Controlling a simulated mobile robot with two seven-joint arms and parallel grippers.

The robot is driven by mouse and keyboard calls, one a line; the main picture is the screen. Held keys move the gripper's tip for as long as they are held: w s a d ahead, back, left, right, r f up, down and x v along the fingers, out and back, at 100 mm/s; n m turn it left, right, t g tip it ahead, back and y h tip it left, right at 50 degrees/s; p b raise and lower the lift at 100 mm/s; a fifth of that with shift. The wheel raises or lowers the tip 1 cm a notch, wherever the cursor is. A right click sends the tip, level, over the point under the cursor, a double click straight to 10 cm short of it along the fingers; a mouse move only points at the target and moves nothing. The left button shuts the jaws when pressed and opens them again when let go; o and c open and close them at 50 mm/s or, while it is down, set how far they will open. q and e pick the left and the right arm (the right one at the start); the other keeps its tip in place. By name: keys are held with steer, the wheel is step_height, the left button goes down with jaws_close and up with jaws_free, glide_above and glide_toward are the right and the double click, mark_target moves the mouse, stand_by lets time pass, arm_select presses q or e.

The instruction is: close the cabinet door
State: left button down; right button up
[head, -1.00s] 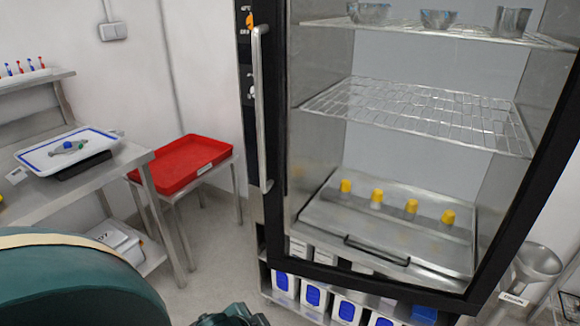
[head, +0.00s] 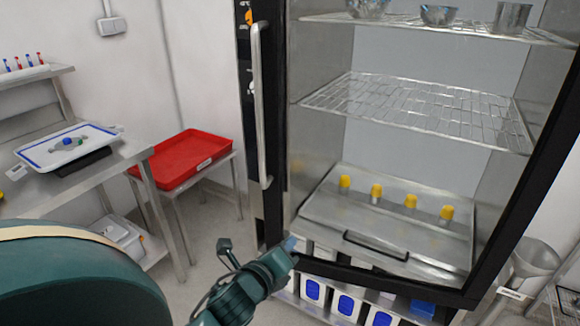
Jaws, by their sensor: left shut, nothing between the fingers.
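The cabinet (head: 275,200) stands in the middle and right of the head view. Its black door frame (head: 370,278) surrounds a view of wire shelves and a bottom tray. A long vertical metal handle (head: 260,105) runs along the left side. I cannot tell for sure how far ajar the door is. My left gripper (head: 290,244) is shut and empty, in front of the frame's lower left corner, below the handle. I cannot tell whether it touches the frame. My right gripper is not in view.
A red tray (head: 172,178) sits on a low stand left of the cabinet. A steel bench (head: 35,198) with a white tray (head: 30,157) is at the left. White boxes (head: 313,290) stand below the cabinet. A metal funnel-like vessel (head: 535,260) is at the right. Some floor is clear between bench and cabinet.

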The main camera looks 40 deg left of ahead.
arm_select(q)
steer(key=w+a+r+m+t+y, duration=0.25)
steer(key=a+r+m, duration=0.35)
steer(key=r+m, duration=0.3)
steer(key=n+p, duration=0.1)
steer(key=p, duration=0.1)
glide_toward(294, 155)
steer(key=shift+g+y, duration=0.25)
steer(key=shift+y, duration=0.1)
steer(key=x, duration=0.5)
steer(key=shift+w+d+r, duration=0.1)
steer(key=shift+w+r, duration=0.1)
steer(key=shift+w, duration=0.15)
steer(key=shift+w+a, duration=0.2)
steer(key=shift+w, duration=0.4)
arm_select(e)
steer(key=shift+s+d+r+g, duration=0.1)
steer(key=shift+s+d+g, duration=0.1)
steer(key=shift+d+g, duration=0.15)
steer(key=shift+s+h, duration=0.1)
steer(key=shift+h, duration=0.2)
